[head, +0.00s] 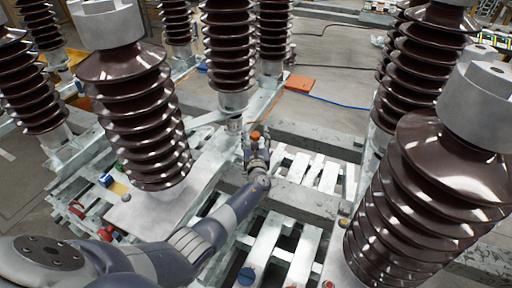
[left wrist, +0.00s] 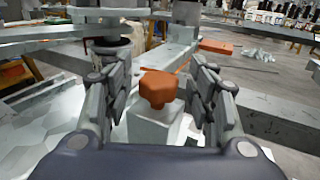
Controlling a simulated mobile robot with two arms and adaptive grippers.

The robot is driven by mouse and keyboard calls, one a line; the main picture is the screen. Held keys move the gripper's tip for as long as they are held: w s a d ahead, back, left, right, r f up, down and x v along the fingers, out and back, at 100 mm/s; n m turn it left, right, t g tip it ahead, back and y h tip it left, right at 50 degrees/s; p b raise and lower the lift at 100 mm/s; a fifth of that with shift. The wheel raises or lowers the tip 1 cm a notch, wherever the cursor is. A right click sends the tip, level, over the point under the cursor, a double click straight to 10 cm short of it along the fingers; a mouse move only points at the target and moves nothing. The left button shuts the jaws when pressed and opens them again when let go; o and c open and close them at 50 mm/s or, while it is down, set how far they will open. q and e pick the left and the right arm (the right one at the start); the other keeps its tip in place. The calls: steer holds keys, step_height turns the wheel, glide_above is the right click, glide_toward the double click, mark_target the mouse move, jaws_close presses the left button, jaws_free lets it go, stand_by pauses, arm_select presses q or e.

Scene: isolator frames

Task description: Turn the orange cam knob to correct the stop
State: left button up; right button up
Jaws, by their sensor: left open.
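The orange cam knob (left wrist: 158,88) sits on top of a pale grey block (left wrist: 155,125) in the left wrist view. In the head view the knob (head: 255,135) shows as a small orange spot at the end of my left arm. My left gripper (left wrist: 160,85) is open, with one finger on each side of the knob. A gap shows between the knob and each finger. In the head view my left gripper (head: 256,143) is small and partly covers the block. My right gripper is in neither view.
Tall brown ribbed insulators stand around, including one at the left (head: 135,115) and one at the right (head: 425,200). Pale metal beams (head: 265,250) and grey frame rails (head: 300,195) lie below my arm. An orange plate (head: 299,83) and a blue cable (head: 335,101) lie behind.

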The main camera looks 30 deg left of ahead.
arm_select(q)
steer(key=v, duration=1.1)
steer(key=shift+s, duration=0.25)
